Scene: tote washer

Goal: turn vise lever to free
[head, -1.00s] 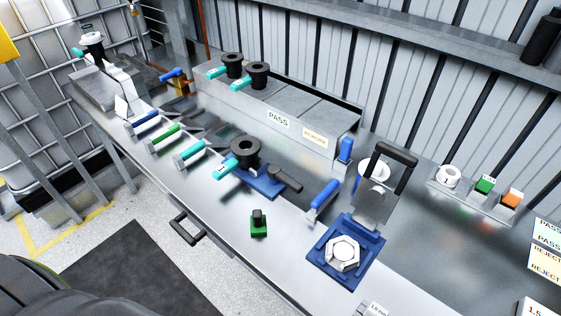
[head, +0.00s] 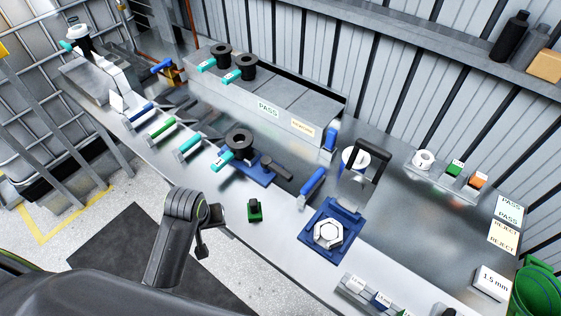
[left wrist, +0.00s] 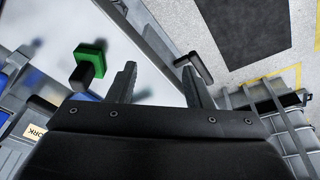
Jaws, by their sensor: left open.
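A blue vise-like base (head: 262,177) sits mid-bench with a dark grey lever (head: 279,172) pointing to the right. A black flanged part with a teal handle (head: 223,160) sits at its left end. A second blue fixture (head: 309,238) nearer the front right holds a white hex piece (head: 328,232) and has a black upright handle (head: 374,150). My left arm is at the bench's front edge. In the left wrist view my left gripper (left wrist: 160,85) is open and empty, its fingers apart. It is clear of both fixtures. My right gripper is not in view.
A green block with a black knob (head: 254,210) stands near the front edge, close to my left gripper; it also shows in the left wrist view (left wrist: 90,56). A grey box labelled PASS (head: 290,100) stands behind. A dark mat (head: 125,245) lies on the floor.

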